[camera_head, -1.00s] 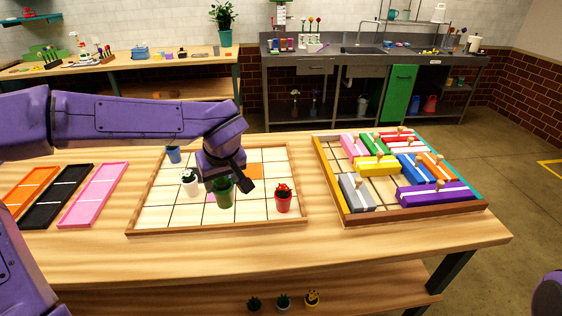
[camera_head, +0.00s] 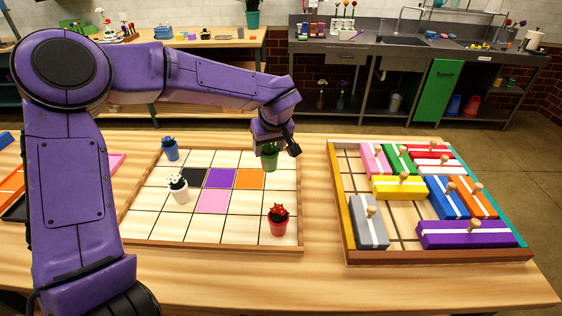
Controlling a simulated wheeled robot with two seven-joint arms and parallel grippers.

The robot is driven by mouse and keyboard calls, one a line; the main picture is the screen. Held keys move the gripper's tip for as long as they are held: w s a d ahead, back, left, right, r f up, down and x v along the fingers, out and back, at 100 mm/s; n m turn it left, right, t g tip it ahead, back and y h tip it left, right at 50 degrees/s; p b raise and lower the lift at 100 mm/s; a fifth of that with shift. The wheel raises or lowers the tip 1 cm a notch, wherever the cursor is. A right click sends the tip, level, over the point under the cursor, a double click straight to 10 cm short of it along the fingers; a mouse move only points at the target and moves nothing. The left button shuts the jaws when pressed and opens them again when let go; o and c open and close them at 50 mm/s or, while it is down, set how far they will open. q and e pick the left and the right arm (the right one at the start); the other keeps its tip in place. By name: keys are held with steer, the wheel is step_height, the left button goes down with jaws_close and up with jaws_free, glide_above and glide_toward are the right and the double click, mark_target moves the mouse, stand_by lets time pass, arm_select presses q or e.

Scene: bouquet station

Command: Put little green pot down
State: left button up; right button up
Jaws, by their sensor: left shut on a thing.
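The little green pot (camera_head: 269,161) hangs below my left gripper (camera_head: 272,146), which is shut on it. It is over the right part of the gridded tray (camera_head: 211,246), just beyond the orange tile (camera_head: 249,179). I cannot tell whether its base touches the tray. A red pot (camera_head: 278,222) stands at the tray's near right corner. A white pot (camera_head: 178,190) stands left of the coloured tiles, and a blue pot (camera_head: 170,149) at the far left corner. My right gripper is out of view.
A wooden tray of coloured blocks with knobs (camera_head: 436,257) sits to the right on the same table. Pink, black and orange trays lie at the left, partly behind my arm. The tray's near middle cells are bare.

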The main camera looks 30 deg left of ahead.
arm_select(q)
steer(key=w+f, duration=0.2)
steer(key=f, duration=0.1)
steer(key=w+f+p, duration=0.1)
steer(key=w+f, duration=0.1)
steer(key=f, duration=0.1)
steer(key=w+a+f, duration=0.1)
steer(key=w+f, duration=0.1)
steer(key=f, duration=0.1)
steer(key=shift+w+p, duration=0.35)
steer(key=shift+p, duration=0.05)
steer(key=shift+f, duration=0.3)
steer(key=shift+w+f, duration=0.2)
steer(key=shift+f, duration=0.2)
steer(key=o, duration=1.1)
steer(key=shift+o, duration=1.1)
steer(key=shift+s, duration=0.15)
steer(key=shift+r, duration=0.1)
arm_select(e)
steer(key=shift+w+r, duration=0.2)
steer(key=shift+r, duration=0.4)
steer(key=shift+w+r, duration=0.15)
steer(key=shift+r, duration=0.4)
